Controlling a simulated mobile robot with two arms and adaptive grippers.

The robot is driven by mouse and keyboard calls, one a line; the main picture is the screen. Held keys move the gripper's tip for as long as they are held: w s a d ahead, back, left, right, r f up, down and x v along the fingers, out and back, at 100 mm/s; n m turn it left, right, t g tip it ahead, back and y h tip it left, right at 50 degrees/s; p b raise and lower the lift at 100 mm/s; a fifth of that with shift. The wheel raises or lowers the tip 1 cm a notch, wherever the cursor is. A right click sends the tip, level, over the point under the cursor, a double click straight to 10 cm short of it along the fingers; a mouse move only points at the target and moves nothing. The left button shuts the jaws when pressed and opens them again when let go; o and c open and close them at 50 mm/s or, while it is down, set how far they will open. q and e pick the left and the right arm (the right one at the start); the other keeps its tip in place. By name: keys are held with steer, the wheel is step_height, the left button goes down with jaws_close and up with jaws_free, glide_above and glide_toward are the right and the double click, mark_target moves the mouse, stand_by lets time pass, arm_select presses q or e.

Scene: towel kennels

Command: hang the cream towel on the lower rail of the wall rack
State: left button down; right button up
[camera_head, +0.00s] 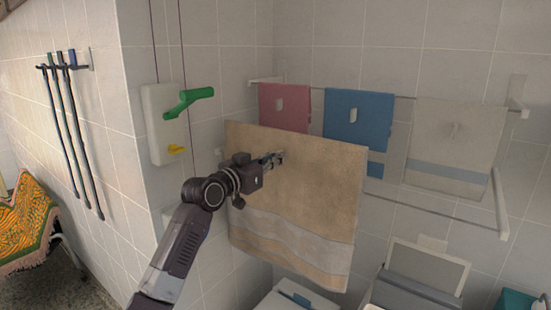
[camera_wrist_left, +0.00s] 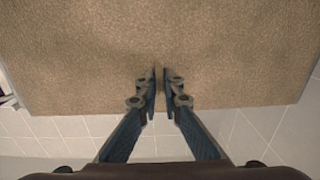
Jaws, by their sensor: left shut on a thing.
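The cream towel (camera_head: 310,185), tan with a pale band near its bottom, hangs spread out in front of the wall rack. My left gripper (camera_head: 278,158) is shut on the cream towel at its upper middle. In the left wrist view, the towel (camera_wrist_left: 160,40) fills the top and the fingertips (camera_wrist_left: 160,84) are close together at it. The lower rail (camera_head: 440,214) shows bare to the right of the towel; its left part is hidden behind the towel. My right gripper is not in view.
The upper rail (camera_head: 400,96) carries a pink towel (camera_head: 272,105), a blue towel (camera_head: 345,112) and a pale towel (camera_head: 455,135), which hangs down near the lower rail. A white wall unit with a green handle (camera_head: 190,101) is at left. Grey lidded containers (camera_head: 425,270) stand below.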

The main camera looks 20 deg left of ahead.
mark_target(282, 181)
arm_select(q)
steer(key=shift+r, duration=0.1)
steer(key=shift+f+b, duration=1)
steer(key=shift+f, duration=0.45)
steer(key=shift+f, duration=0.15)
steer(key=shift+w+f+b, duration=0.1)
steer(key=shift+f+b, duration=0.85)
steer(key=shift+f, duration=0.5)
steer(key=shift+w+f+b, duration=0.15)
steer(key=shift+f+b, duration=0.75)
steer(key=shift+f, duration=0.3)
